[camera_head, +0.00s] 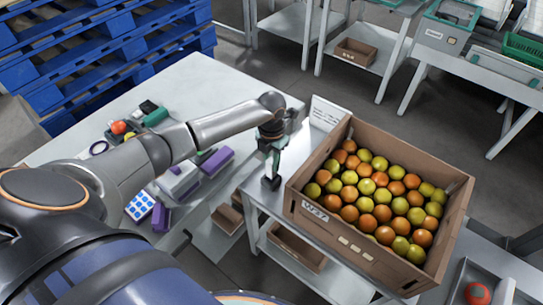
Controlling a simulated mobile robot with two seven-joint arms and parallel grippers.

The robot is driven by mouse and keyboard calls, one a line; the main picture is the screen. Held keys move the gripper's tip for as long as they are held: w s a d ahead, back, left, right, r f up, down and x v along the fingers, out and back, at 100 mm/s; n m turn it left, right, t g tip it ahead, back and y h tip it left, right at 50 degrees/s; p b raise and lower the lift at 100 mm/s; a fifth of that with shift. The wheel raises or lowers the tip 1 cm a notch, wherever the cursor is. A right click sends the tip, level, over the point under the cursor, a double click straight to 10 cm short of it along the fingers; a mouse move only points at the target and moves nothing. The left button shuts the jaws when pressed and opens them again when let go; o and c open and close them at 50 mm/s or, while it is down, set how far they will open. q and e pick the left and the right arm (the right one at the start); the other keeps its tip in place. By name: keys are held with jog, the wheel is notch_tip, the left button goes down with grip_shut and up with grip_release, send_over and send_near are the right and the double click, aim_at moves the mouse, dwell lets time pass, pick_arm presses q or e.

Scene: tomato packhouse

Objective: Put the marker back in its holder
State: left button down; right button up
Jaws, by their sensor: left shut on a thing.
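My left arm reaches in from the left across the table, and my left gripper (271,181) points down beside the near left corner of the cardboard box. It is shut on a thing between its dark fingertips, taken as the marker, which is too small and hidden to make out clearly. I cannot pick out the marker's holder with certainty. A white printed card (326,113) stands upright behind the gripper, by the box's back left corner. My right gripper is not in view.
Purple-and-white boxes (214,163) and a blue-and-white tray (140,206) lie under and beside my arm. The white table (200,80) is clear at its far side.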

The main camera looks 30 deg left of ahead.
pick_arm(q)
jog(key=shift+f+b, duration=0.6)
jog(key=shift+f, duration=0.35)
jog(key=c, duration=0.6)
grip_release()
jog(key=c, duration=0.3)
notch_tip(320, 180, up, 5)
jog(key=p, duration=0.5)
jog(key=shift+r+p, duration=0.65)
jog(key=shift+r, duration=0.4)
jog(key=shift+s+f, duration=0.1)
